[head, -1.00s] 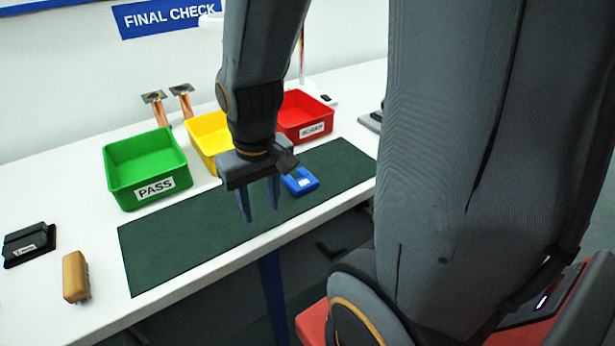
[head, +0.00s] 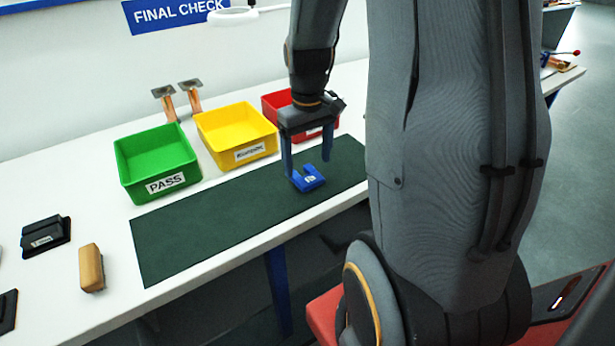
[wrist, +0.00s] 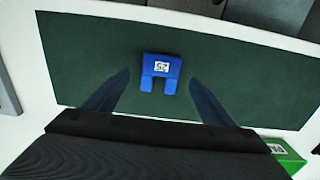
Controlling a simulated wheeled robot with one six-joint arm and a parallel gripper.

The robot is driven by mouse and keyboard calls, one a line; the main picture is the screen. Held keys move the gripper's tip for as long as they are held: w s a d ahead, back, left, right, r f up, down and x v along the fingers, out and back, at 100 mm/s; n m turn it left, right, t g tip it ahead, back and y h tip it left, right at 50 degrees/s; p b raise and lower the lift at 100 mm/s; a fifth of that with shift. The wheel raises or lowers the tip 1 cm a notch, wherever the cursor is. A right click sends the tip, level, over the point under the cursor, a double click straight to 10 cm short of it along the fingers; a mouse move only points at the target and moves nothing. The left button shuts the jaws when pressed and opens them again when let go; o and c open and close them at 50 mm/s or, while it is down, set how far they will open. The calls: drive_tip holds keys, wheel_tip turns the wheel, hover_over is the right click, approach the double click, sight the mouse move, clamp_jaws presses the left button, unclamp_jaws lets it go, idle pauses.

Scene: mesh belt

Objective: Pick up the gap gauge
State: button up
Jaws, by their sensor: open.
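The gap gauge (head: 308,180) is a small blue U-shaped block with a white label. It lies on the dark green mat (head: 200,232), toward the mat's right part. In the wrist view the gauge (wrist: 161,70) lies ahead of the fingertips and between their lines, its two prongs pointing toward my gripper. My gripper (head: 308,165) is open and empty, pointing down over the gauge, one finger on each side of it in the head view. I cannot tell the exact height of the fingertips above the mat.
Behind the mat stand a green PASS bin (head: 128,180), a yellow bin (head: 206,140) and a red bin (head: 275,97), partly hidden by my arm. A wooden-handled brush (head: 91,268) and a black block (head: 46,236) lie at the left. The mat's left part is clear.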

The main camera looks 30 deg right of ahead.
sight(307, 176)
drive_tip(key=shift+f+p, duration=0.5)
drive_tip(key=shift+f, duration=1.45)
drive_tip(key=shift+w, duration=0.1)
drive_tip(key=c, duration=1.4)
drive_tip(key=shift+o, duration=0.2)
drive_tip(key=shift+r, duration=0.15)
